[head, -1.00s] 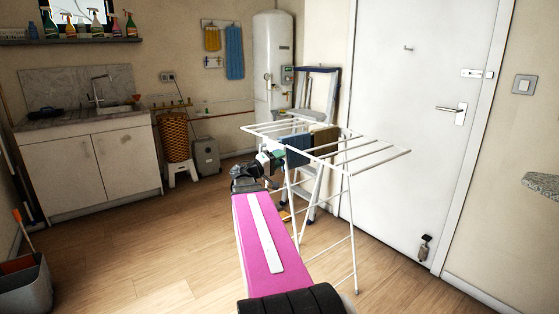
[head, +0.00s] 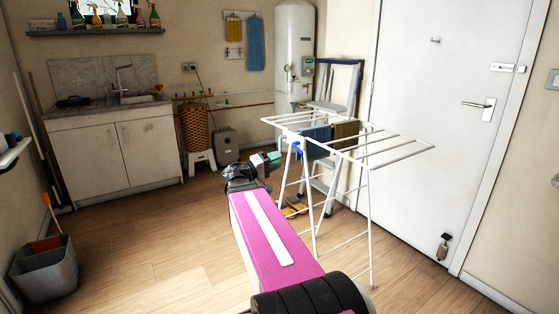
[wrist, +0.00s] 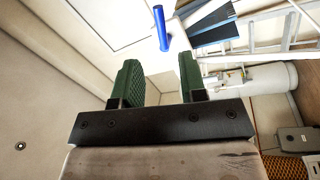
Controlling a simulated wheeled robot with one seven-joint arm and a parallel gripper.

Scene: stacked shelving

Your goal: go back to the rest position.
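My gripper (head: 268,162) is at the end of my pink arm, just left of the white drying rack's near corner in the head view. In the wrist view its two green fingers (wrist: 160,82) are spread apart with nothing between them, so it is open and empty. The drying rack (head: 395,151) has a blue cloth (head: 315,142) and a dark brown cloth (head: 346,133) hanging on it. A blue cylindrical piece (wrist: 161,28) shows beyond the fingers in the wrist view. I cannot tell whether the gripper touches the rack.
A white door (head: 440,100) is behind the rack to the right. A stepladder (head: 340,90) and boiler (head: 293,50) stand behind it. A sink cabinet (head: 100,160) is at the back left, a grey bucket (head: 45,270) at the left. The wooden floor (head: 150,250) between is clear.

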